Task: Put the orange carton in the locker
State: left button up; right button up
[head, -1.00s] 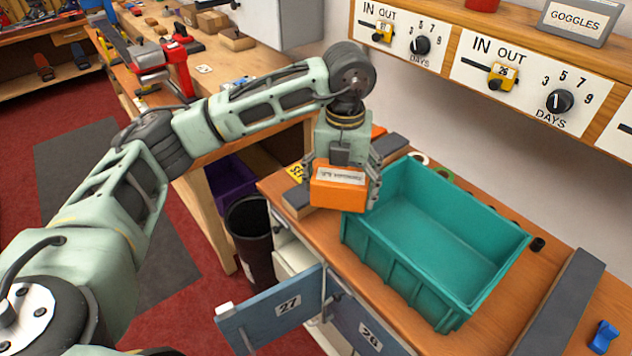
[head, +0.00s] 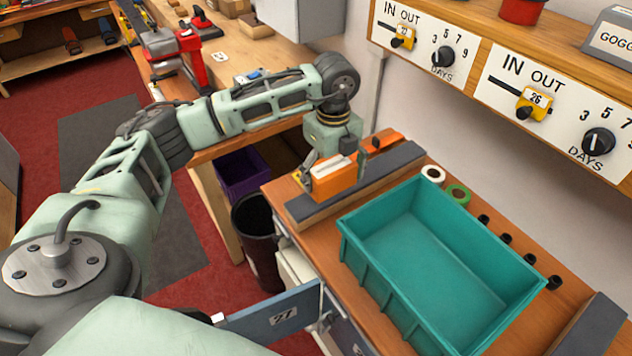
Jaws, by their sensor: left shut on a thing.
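The orange carton (head: 336,180) has a pale label on top. It is held in my left gripper (head: 333,172), which is shut on it, above the left end of the bench by a grey-topped wooden bar. The locker's blue door 27 (head: 284,314) stands open under the bench front. A pale interior part (head: 297,268) shows behind the door, but most of the locker's inside is hidden. My right gripper is not in view.
A large empty teal bin (head: 430,250) fills much of the bench top right of the carton. The grey-topped bar (head: 300,208) lies under the carton. A dark waste bin (head: 257,228) stands on the floor left of the locker.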

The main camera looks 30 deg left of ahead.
pick_arm(q)
jog(key=a+f, duration=0.1)
jog(key=a, duration=0.2)
jog(key=shift+s+f+p, duration=0.2)
jog(key=shift+f+p, duration=0.15)
jog(key=shift+p, duration=0.05)
jog(key=shift+a+f, duration=0.2)
jog(key=shift+f, duration=0.05)
jog(key=shift+a+f, duration=0.1)
jog(key=shift+f, duration=0.1)
notch_tip(320, 180, down, 3)
jog(key=shift+f+p, duration=0.15)
jog(key=shift+p, duration=0.75)
jog(key=shift+f, duration=0.45)
jog(key=o, duration=1.1)
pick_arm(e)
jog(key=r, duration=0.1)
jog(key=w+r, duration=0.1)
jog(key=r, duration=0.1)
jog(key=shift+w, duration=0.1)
